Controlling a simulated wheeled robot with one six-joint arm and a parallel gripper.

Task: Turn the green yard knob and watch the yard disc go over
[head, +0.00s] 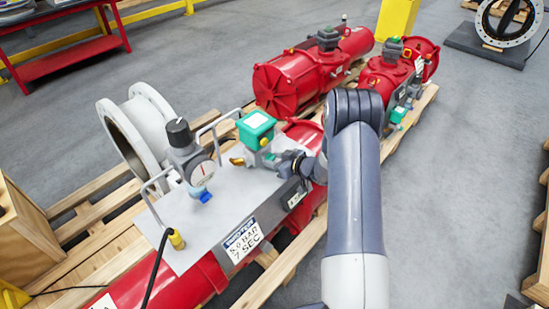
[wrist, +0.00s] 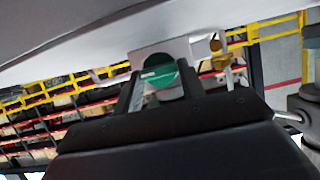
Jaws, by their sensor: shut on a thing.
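The green knob (wrist: 160,75) is round with a pale line across its face, in front of a light grey block in the wrist view. My gripper (wrist: 161,84) has one dark finger on each side of it and is shut on it. The pale line lies nearly level, slightly tilted. In the head view my gripper (head: 275,160) reaches in from the right, just below a green-topped box (head: 257,124) on the grey plate, and the knob cannot be made out there. A large pale flanged ring (head: 150,117) stands at left. Which disc is the yard disc I cannot tell.
The grey plate (head: 218,212) carries a gauge with a black-topped regulator (head: 183,140), upright handles and a black cable. Red actuators (head: 290,82) lie on pallets behind. Another ring with a dark disc (head: 503,20) stands at top right. The floor at right is clear.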

